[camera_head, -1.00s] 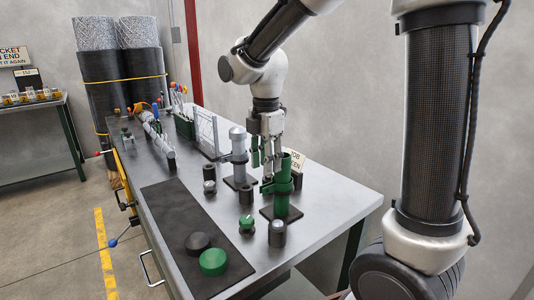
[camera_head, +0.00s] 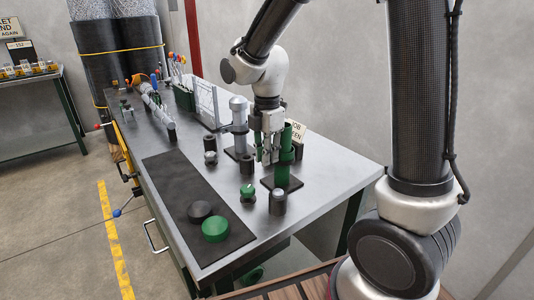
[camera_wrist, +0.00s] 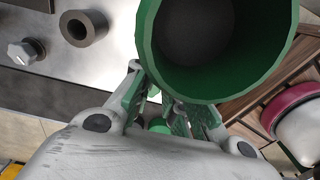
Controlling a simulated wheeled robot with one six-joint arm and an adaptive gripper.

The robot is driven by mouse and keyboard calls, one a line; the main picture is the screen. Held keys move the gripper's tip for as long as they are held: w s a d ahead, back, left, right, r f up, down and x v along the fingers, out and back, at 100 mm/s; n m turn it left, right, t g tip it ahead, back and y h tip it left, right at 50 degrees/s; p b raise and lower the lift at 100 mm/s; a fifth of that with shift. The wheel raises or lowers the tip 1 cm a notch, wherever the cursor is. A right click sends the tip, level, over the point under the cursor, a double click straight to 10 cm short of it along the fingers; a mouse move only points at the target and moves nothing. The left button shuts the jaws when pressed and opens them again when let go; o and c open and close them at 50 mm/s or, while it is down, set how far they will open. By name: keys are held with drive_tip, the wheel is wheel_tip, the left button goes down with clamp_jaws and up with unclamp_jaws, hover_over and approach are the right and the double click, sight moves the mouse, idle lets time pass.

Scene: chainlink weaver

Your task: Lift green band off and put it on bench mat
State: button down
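The green post (camera_head: 283,178) stands on a dark square base on the bench, its hollow top large in the wrist view (camera_wrist: 146,50). The green band (camera_head: 286,157) is around the post, about midway up. My gripper (camera_head: 267,160) points down just left of the post at the band's height. In the wrist view its two green-padded fingers (camera_wrist: 172,108) are beside the tube, a little apart. Whether they touch or hold part of the band is hidden. The bench mat (camera_head: 180,182) is the dark strip along the bench's left side.
A grey post (camera_head: 239,125) stands behind my gripper. Small cylinders (camera_head: 278,202) and a green-topped knob (camera_head: 248,193) stand nearby. The mat's far part is clear.

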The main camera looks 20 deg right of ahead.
drive_tip(key=shift+r, duration=0.1)
wheel_tip(320, 180, up, 13)
idle(0.7)
